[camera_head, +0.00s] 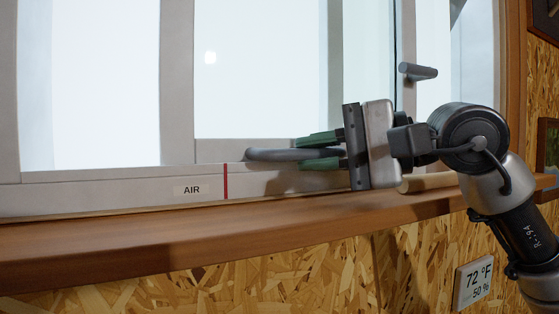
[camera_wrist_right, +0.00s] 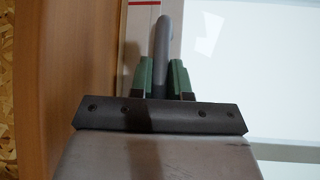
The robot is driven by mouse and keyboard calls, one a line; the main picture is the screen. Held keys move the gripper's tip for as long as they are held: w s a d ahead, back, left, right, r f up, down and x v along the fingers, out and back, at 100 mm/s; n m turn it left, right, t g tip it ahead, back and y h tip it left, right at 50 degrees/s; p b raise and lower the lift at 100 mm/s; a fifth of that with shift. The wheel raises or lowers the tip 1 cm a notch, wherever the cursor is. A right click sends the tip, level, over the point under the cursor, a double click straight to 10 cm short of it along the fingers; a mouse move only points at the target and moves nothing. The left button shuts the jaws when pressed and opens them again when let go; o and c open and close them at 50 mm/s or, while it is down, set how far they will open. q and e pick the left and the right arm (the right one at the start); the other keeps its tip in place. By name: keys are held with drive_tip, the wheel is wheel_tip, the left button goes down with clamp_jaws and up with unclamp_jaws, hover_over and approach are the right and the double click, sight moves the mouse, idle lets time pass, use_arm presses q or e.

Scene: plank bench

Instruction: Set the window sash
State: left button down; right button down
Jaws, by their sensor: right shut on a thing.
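The window sash (camera_head: 177,85) has pale grey framing around bright panes. A grey rounded bar handle (camera_head: 262,155) lies low in front of it, just above the bottom rail. My right gripper (camera_head: 301,153) has its green fingers shut on this handle, one above and one below it. In the right wrist view the handle (camera_wrist_right: 162,35) runs between the two fingers. A red line (camera_head: 226,182) marks the rail beside an "AIR" label (camera_head: 191,190). The handle's right end is hidden by my gripper. My left gripper is not in view.
A wooden sill (camera_head: 120,240) runs below the window. A wooden rod (camera_head: 428,182) lies on it behind my wrist. A second grey handle (camera_head: 417,71) sticks out at upper right. A display (camera_head: 473,283) reading 72 °F and 50 % is on the chipboard wall.

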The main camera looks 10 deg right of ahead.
drive_tip(key=shift+w+d, duration=0.3)
drive_tip(key=shift+d, duration=0.7)
drive_tip(key=c, duration=1.1)
unclamp_jaws()
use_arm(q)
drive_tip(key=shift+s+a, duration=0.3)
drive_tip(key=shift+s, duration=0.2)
